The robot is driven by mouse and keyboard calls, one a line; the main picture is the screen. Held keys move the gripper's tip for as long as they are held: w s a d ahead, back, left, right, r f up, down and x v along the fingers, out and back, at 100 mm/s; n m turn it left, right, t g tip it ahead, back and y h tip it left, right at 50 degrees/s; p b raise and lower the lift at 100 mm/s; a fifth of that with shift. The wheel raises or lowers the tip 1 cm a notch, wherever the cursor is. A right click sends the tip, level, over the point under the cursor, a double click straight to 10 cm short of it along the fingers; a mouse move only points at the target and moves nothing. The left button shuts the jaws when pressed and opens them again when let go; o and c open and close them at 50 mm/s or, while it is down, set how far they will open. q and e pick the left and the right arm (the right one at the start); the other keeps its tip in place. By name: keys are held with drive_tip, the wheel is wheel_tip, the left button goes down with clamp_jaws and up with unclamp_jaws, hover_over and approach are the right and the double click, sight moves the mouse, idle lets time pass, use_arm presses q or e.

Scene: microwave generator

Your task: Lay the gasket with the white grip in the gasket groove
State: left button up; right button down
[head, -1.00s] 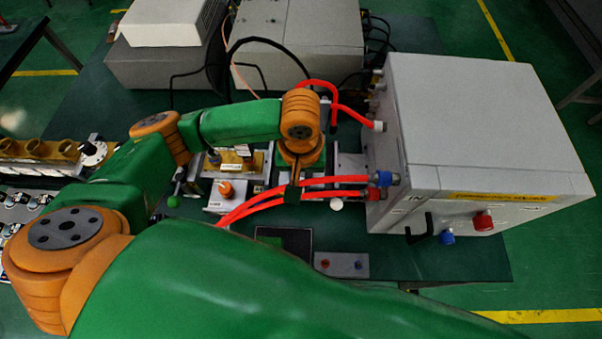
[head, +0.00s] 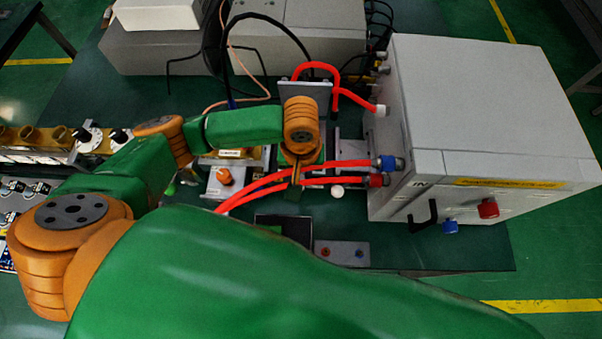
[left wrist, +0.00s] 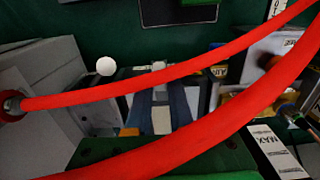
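A round white knob (head: 337,192), which may be the white grip, stands just right of my left gripper (head: 296,176), below the red hoses; it also shows in the left wrist view (left wrist: 106,67). I cannot make out a gasket under it or the gasket groove. My left gripper points down among the hoses, left of the knob and apart from it. In the left wrist view dark finger-like parts show behind the hoses, partly covered, so its opening is unclear. My right gripper is not in view.
Red hoses (head: 335,168) cross beside the left gripper to a large grey cabinet (head: 480,105) on the right. An upright metal plate (head: 312,90) stands behind my wrist. A small box with an orange knob (head: 224,177) is to the left. A small button plate (head: 342,252) lies in front.

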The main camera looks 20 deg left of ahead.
use_arm(q)
drive_tip(key=o, duration=0.4)
drive_tip(key=shift+r, duration=0.15)
wheel_tip(320, 180, up, 7)
drive_tip(key=shift+f, duration=0.1)
drive_tip(key=shift+s, duration=0.1)
